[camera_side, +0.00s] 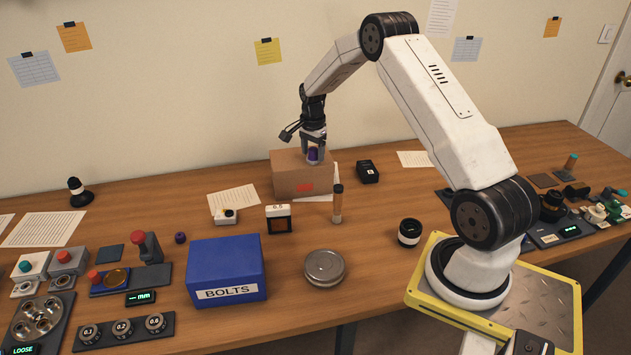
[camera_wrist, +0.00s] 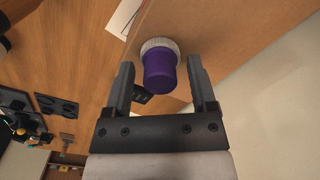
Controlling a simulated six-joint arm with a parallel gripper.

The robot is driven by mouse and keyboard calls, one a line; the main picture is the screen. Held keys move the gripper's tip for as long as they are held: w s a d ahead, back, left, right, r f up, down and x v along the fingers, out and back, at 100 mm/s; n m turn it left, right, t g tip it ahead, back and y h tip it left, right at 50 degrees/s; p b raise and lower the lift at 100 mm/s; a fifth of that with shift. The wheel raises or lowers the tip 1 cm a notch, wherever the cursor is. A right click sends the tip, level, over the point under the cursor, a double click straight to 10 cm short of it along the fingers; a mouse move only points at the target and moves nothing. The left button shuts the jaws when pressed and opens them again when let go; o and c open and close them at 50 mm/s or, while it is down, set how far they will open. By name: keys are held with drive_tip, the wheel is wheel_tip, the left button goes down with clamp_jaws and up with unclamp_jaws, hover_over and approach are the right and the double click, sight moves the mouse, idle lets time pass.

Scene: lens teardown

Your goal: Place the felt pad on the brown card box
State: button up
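The felt pad is a round, pale grey fuzzy disc with a purple knob (camera_wrist: 160,72). In the wrist view it lies between my gripper's fingers (camera_wrist: 161,64), with a gap on both sides. In the side view the purple knob (camera_side: 313,155) shows at the top of the brown card box (camera_side: 300,182), under my gripper (camera_side: 313,146). The pad appears to stand upright on the box's top, knob toward the gripper. The box's top also shows in the wrist view (camera_wrist: 220,30). My gripper is open around the knob and does not appear to touch it.
A black block (camera_side: 368,171) stands right of the box. A blue BOLTS bin (camera_side: 226,265) and a round metal tin (camera_side: 324,267) are nearer. The wall is behind the box.

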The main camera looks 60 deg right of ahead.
sight(313, 149)
drive_tip(key=shift+r, duration=0.15)
wheel_tip(313, 149, up, 12)
idle(0.9)
idle(0.5)
drive_tip(key=s+a+n+t, duration=0.1)
drive_tip(key=s+a+n, duration=0.3)
drive_tip(key=a, duration=0.5)
drive_tip(key=s+a+n, duration=0.2)
drive_tip(key=a+n, duration=0.4)
drive_tip(key=a, duration=0.3)
drive_tip(key=s+a+f+n+t, duration=0.1)
drive_tip(key=s+a+f+n, duration=0.2)
drive_tip(key=s+a+n, duration=0.6)
drive_tip(key=s+a, duration=0.2)
drive_tip(key=s, duration=0.1)
drive_tip(key=shift+s+a+f+n+t, duration=0.15)
drive_tip(key=shift+s+f+n+t, duration=0.15)
drive_tip(key=shift+f+n, duration=0.1)
